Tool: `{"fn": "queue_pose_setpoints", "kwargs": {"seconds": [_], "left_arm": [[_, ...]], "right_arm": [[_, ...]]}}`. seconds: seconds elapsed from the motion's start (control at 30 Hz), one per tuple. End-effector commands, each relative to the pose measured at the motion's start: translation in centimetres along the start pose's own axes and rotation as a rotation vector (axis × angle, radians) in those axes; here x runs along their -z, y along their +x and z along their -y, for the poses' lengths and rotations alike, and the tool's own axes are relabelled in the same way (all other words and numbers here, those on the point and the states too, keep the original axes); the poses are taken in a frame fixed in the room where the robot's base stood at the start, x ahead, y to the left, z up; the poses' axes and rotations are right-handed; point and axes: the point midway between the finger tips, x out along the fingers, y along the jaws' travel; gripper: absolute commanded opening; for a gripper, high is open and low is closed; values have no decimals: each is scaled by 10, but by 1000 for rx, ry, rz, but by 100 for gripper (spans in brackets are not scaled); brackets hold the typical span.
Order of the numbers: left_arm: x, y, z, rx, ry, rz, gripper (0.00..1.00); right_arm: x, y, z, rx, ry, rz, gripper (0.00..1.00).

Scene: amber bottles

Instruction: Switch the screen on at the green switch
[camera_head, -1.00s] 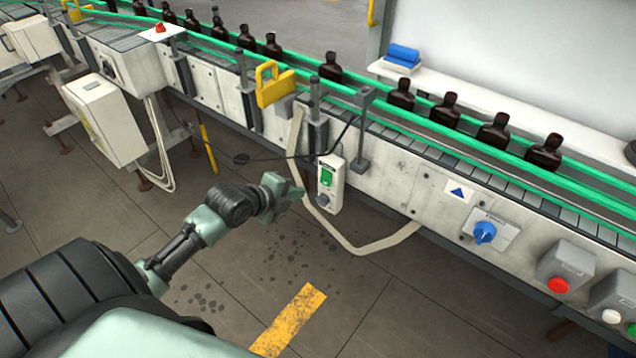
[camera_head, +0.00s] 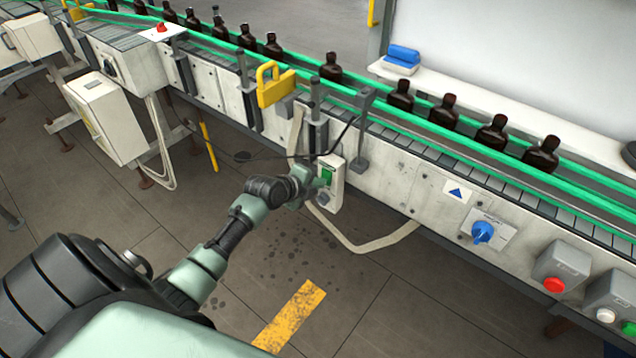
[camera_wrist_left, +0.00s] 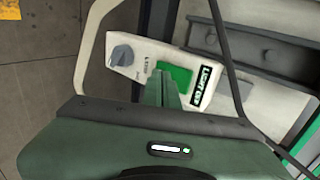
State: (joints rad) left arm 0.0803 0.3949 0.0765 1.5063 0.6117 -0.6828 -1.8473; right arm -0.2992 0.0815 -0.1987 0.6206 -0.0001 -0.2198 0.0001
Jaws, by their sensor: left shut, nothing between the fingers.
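The green switch (camera_head: 327,176) is a green rocker on a small pale control box (camera_head: 335,192) hung on the side of the conveyor. It also shows in the left wrist view (camera_wrist_left: 178,76), with a label reading "LIGHT" or similar beside it and a grey knob (camera_wrist_left: 122,56) at the other end of the box. My left gripper (camera_head: 322,181) is shut and empty, its fingertips right at the green switch. In the left wrist view the closed fingers (camera_wrist_left: 162,88) overlap the switch's edge; I cannot tell whether they press it. No screen can be identified. My right gripper is not in view.
Brown bottles (camera_head: 401,96) stand on the conveyor between green rails. A yellow bracket (camera_head: 275,86), a dark post (camera_head: 363,130) and a loose cable are near the box. A blue knob (camera_head: 483,232) and a red button (camera_head: 554,285) sit farther right. The floor in front is clear.

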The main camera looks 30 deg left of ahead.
Motion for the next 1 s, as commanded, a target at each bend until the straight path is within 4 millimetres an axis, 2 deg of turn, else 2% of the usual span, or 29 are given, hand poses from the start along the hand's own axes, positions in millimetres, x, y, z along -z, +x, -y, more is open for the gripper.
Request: {"fn": "queue_pose_setpoints", "kwargs": {"seconds": [0.17, 0.23, 0.47, 0.8, 1.0], "left_arm": [[-2, 7, -5, 35, 5, 4, 0], [-1, 3, 1, 37, 1, 3, 0], [-1, 2, 2, 37, 1, 3, 0], [-2, -7, 16, 40, 2, 3, 0], [-1, -6, 15, 38, 1, 3, 0]], "right_arm": [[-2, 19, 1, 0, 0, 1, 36], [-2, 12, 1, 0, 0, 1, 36], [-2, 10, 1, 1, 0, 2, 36], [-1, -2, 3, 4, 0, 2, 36], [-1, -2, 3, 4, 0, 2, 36]]}}
